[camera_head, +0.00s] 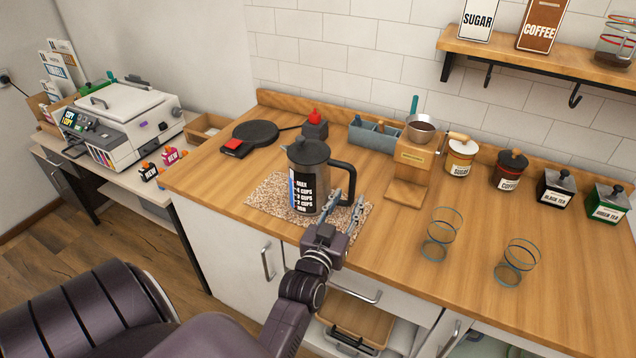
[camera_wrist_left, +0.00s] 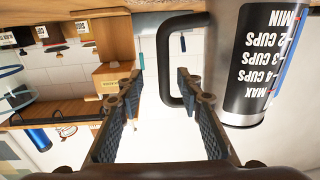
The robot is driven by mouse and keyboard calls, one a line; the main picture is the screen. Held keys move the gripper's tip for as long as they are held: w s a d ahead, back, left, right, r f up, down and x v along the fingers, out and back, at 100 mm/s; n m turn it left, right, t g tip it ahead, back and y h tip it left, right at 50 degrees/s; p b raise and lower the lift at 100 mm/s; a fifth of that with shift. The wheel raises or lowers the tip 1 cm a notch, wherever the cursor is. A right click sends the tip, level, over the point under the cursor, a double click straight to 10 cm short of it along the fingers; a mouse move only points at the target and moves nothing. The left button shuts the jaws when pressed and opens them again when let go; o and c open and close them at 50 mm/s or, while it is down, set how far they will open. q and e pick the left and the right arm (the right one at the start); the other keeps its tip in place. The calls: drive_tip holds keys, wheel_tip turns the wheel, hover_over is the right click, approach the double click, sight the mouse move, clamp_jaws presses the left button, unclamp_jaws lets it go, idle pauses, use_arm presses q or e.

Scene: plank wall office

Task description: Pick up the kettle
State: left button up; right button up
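The kettle (camera_head: 319,178) is a dark grey lidded pot with a black side handle (camera_head: 345,180) and a cup scale. It stands upright on a speckled mat (camera_head: 265,197) on the wooden counter. My left gripper (camera_head: 346,203) is open and empty, in front of the handle. In the left wrist view, the picture is upside down; the kettle (camera_wrist_left: 240,70) is at the right and its handle (camera_wrist_left: 166,65) shows between the two fingers, with no grip on it. I cannot tell how far the handle is from the fingertips. My right gripper is out of view.
A coffee grinder (camera_head: 412,170) stands right of the kettle. Two glasses (camera_head: 441,235) (camera_head: 516,262) stand at the right front. Several jars (camera_head: 508,170) line the wall. A black round plate (camera_head: 255,133) and a blue-grey box (camera_head: 373,135) are behind. Counter beside the glasses is bare.

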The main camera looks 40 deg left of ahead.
sight(351, 190)
use_arm(q)
drive_tip(key=shift+w+a, duration=0.15)
drive_tip(key=shift+w, duration=0.25)
drive_tip(key=p+x, duration=0.1)
drive_tip(key=x, duration=0.3)
drive_tip(key=shift+a+p, duration=0.3)
drive_tip(key=shift+p, duration=0.05)
drive_tip(key=shift+w+a+f, duration=0.1)
drive_tip(key=shift+w, duration=0.25)
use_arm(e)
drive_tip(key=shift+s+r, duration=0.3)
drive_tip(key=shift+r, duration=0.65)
use_arm(q)
clamp_jaws()
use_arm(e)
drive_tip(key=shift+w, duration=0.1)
use_arm(q)
drive_tip(key=shift+w+a+r, duration=0.1)
drive_tip(key=shift+r, duration=0.4)
drive_tip(key=shift+f, duration=0.1)
